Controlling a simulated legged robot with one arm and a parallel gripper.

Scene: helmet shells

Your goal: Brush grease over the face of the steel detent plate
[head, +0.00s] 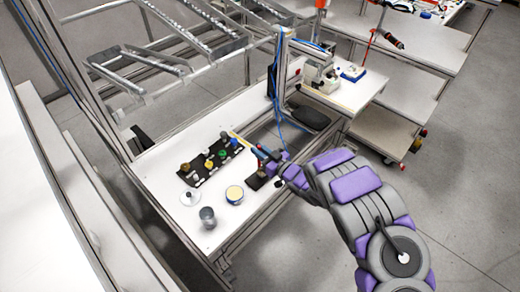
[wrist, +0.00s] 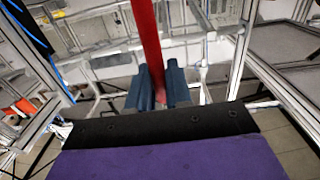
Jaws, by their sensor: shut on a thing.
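My gripper (head: 262,154) is over the front right edge of the white bench. In the wrist view its blue-grey fingers (wrist: 158,88) are shut on a red handle (wrist: 147,40), probably the brush's. The bristles cannot be made out. A round tin with a pale yellow top (head: 234,194), perhaps the grease, stands on the bench left of and nearer than the gripper. A small dark block (head: 257,181) sits just below the gripper. A pale disc with a raised centre (head: 190,198) lies at the left. I cannot tell which thing is the steel detent plate.
A black mat (head: 186,178) holds several small coloured parts. A grey cup (head: 207,217) stands near the bench's front left corner. A metal rack (head: 180,50) rises behind the bench. A blue cable (head: 276,80) hangs by an upright post. Bare white bench (head: 160,160) shows at the left.

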